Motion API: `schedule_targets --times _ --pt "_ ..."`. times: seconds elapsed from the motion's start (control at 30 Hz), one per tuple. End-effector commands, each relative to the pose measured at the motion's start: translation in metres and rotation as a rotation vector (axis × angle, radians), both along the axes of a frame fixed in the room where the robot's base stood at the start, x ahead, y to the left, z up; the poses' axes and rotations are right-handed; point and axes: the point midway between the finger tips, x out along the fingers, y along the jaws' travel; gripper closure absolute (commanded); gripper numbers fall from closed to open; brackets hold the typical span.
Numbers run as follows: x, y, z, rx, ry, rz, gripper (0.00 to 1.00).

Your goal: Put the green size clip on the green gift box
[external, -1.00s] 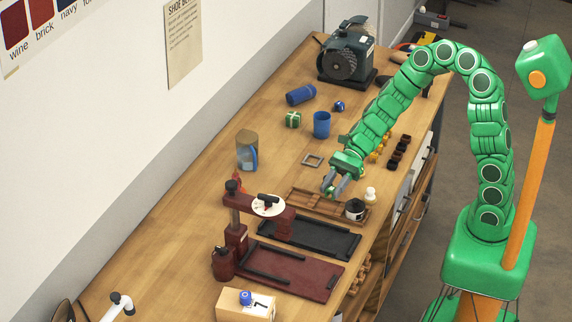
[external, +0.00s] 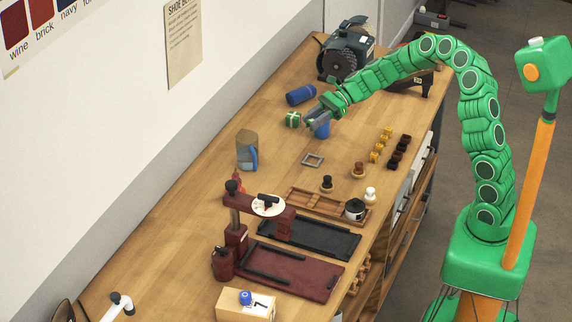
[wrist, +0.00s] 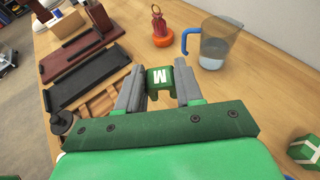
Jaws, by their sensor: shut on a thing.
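The green size clip (wrist: 160,78), marked with a white M, is between my gripper's two grey fingers (wrist: 158,88) in the wrist view, and they are shut on it. In the external view my gripper (external: 314,123) hangs above the bench just right of the green gift box (external: 292,119); the clip cannot be made out there. The gift box is a small green cube with pale ribbon bands. It also shows at the lower right edge of the wrist view (wrist: 304,151), partly cut off.
A blue cup (external: 323,131) stands under my gripper, partly hidden by it. A blue cylinder (external: 300,95) lies behind the gift box. A jug (external: 247,150) stands nearer. A square frame (external: 312,160) lies flat. Bare bench lies between the jug and the gift box.

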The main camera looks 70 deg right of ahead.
Motion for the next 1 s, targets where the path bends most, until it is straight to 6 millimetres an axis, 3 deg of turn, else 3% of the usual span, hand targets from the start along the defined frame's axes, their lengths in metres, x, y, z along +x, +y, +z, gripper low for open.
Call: schedule_targets --times 0.03,0.2,0.4,0.6,1.0 --pt "0.007 -0.024 0.001 -0.005 0.0 -0.032 0.92" --pt "0.019 -0.09 0.006 -0.011 0.006 -0.112 0.92" --pt "0.024 -0.146 0.008 -0.019 0.019 -0.18 0.92" --pt "0.025 -0.17 0.008 -0.023 0.026 -0.21 0.92" --pt "0.059 -0.181 -0.009 -0.022 0.029 -0.209 0.92"
